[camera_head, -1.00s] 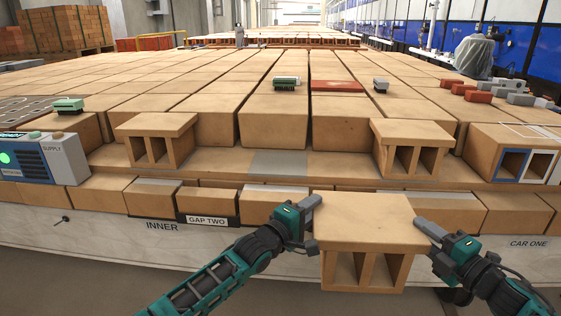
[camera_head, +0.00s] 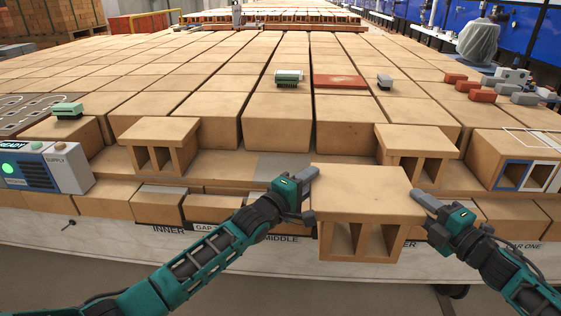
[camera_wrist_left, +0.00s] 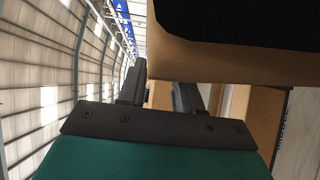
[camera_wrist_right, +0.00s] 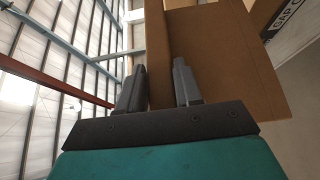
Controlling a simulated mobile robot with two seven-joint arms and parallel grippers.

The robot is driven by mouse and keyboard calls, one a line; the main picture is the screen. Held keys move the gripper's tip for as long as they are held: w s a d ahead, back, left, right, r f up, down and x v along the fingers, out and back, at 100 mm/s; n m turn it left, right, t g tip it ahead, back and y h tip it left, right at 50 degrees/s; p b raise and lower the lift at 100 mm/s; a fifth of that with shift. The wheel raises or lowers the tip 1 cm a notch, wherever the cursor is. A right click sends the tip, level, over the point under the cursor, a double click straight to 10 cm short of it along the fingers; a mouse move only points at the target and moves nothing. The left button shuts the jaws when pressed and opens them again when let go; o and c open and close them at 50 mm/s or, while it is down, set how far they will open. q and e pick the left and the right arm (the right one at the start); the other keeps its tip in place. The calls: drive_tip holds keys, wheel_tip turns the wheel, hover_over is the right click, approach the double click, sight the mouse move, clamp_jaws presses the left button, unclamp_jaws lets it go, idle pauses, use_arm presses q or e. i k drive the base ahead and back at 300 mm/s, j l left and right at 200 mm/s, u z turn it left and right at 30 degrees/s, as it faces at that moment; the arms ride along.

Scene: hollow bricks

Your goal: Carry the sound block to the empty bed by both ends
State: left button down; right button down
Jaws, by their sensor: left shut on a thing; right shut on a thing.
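The hollow block (camera_head: 366,192) is tan with a flat top and open cells facing me. It is held in the air in front of the deck's front edge, roughly level. My left gripper (camera_head: 308,192) is shut on its left end, and my right gripper (camera_head: 420,200) is shut on its right end. The block also shows in the left wrist view (camera_wrist_left: 200,62) and in the right wrist view (camera_wrist_right: 225,50), between the fingers. A grey patch (camera_head: 283,166) lies on the ledge behind, between two standing hollow blocks (camera_head: 160,142) and (camera_head: 417,150).
A SUPPLY box (camera_head: 62,168) with a green light stands at the left. A block with blue and white cell frames (camera_head: 525,168) stands at the right. Labels mark the front face.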

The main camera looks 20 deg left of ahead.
sight(283, 167)
drive_tip(key=i+j, duration=0.2)
drive_tip(key=j, duration=0.15)
drive_tip(key=i+j, duration=0.45)
drive_tip(key=j, duration=0.3)
drive_tip(key=i+j, duration=0.25)
drive_tip(key=j, duration=0.1)
